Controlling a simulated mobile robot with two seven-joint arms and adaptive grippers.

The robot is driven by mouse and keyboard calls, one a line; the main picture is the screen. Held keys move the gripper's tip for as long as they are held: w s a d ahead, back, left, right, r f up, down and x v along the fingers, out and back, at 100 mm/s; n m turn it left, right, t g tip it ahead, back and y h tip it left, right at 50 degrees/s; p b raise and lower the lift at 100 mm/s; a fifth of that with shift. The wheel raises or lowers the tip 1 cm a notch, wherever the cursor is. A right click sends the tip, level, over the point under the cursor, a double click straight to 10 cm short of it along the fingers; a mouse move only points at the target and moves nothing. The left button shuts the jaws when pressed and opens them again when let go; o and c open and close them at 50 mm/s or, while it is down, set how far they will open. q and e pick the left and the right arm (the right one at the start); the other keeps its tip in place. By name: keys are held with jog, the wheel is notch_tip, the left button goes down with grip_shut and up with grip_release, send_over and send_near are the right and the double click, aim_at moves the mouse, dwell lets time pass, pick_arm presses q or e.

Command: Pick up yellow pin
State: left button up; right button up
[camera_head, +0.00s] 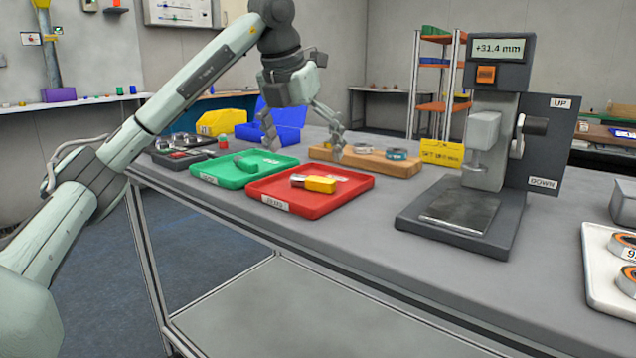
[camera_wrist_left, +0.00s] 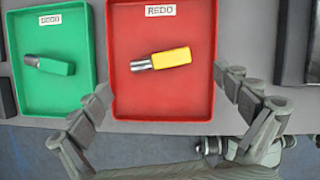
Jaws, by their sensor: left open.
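The yellow pin (camera_head: 314,183) has a yellow body and a short silver metal end. It lies flat in the red tray (camera_head: 345,196), which carries a label reading REDO in the left wrist view (camera_wrist_left: 160,103). In that wrist view the yellow pin (camera_wrist_left: 164,60) lies nearly level, its metal end to the left. My left gripper (camera_head: 303,138) hangs above the trays with its fingers spread wide, open and empty. Its fingertips (camera_wrist_left: 170,88) frame the lower part of the red tray in the wrist view.
A green tray (camera_head: 207,170) with a green pin (camera_head: 246,162) stands left of the red tray. A wooden block (camera_head: 372,164) with rings stands behind. A grey measuring stand (camera_head: 489,140) reading +31.4 mm is to the right, with a white tray (camera_head: 598,285) beyond it.

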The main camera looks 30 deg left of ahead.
aim_at(313, 177)
pick_arm(q)
jog(key=x, duration=0.5)
jog(key=shift+w, duration=0.1)
jog(key=shift+c, duration=0.6)
jog(key=c, duration=1.2)
